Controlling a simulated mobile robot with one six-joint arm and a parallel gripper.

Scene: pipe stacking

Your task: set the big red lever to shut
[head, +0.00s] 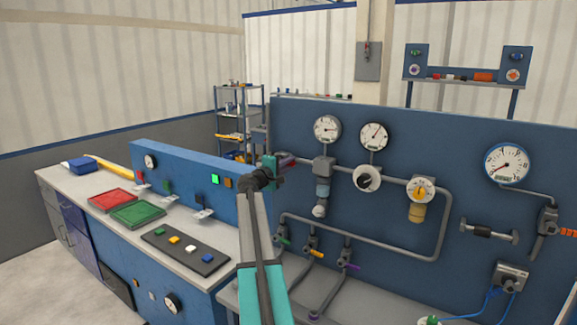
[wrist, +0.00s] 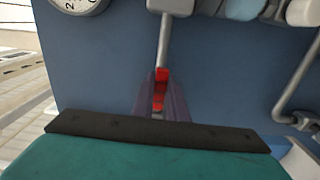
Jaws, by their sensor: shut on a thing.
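The red lever (wrist: 161,76) shows in the wrist view as a short red piece between my gripper's two purple-grey fingers. My gripper (wrist: 160,102) is shut on it. A grey pipe (wrist: 165,40) runs from just beyond the red piece toward a grey fitting at the top. In the head view my gripper (head: 288,160) is at the left end of the blue pipe panel (head: 400,135), by the pipe end. The lever is hidden there behind the gripper, and its angle cannot be told.
Pressure gauges (head: 327,129), a round grey valve (head: 367,179) and other pipework stand right of my gripper. To the left is a bench with a red tray (head: 112,200), a green tray (head: 137,213) and a low blue panel (head: 190,178). A shelf rack (head: 228,125) stands behind.

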